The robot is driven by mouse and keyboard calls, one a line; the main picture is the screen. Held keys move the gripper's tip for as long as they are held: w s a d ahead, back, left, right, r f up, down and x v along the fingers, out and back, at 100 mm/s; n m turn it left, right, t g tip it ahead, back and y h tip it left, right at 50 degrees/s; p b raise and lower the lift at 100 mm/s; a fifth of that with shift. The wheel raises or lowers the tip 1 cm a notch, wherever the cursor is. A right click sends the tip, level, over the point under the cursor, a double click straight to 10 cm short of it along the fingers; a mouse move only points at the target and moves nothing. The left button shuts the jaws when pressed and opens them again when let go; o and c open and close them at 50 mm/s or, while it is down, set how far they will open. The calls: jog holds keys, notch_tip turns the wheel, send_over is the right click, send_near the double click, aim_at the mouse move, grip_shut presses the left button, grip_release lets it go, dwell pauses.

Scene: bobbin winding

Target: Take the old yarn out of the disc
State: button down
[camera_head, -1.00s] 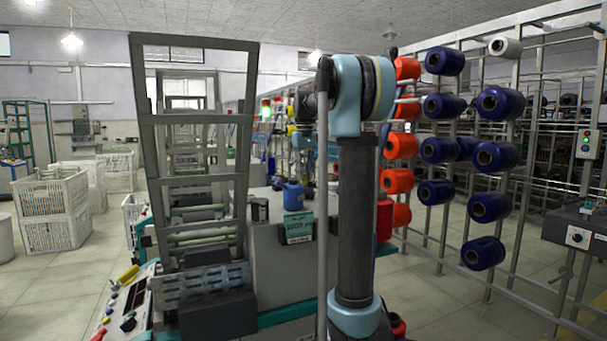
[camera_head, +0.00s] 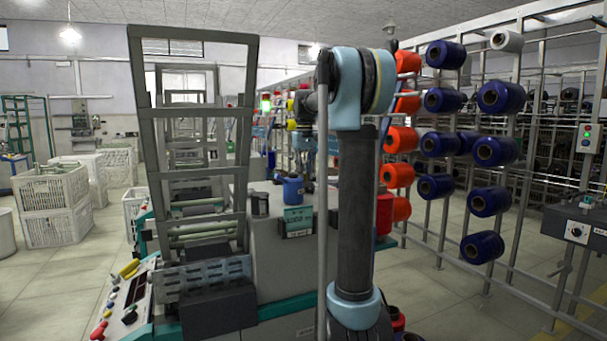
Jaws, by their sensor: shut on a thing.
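My arm rises in front of me and its far part reaches away behind the upper joint. My gripper (camera_head: 307,184) shows only as a small dark shape below the light blue wrist, close to the blue canister. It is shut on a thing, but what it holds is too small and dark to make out. I cannot pick out the disc or the old yarn in this view.
A grey machine with a tall frame (camera_head: 250,130) and a control panel (camera_head: 122,300) stands left of my arm. A blue canister (camera_head: 293,190) sits on it. Racks of blue spools (camera_head: 495,150) and orange spools (camera_head: 400,140) stand right. White crates (camera_head: 55,205) stand far left. Floor between is open.

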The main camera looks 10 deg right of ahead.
jog(key=shift+f, duration=0.25)
jog(key=shift+r, duration=0.15)
jog(key=shift+r, duration=1.4)
jog(key=shift+r, duration=0.15)
jog(key=shift+r, duration=1.35)
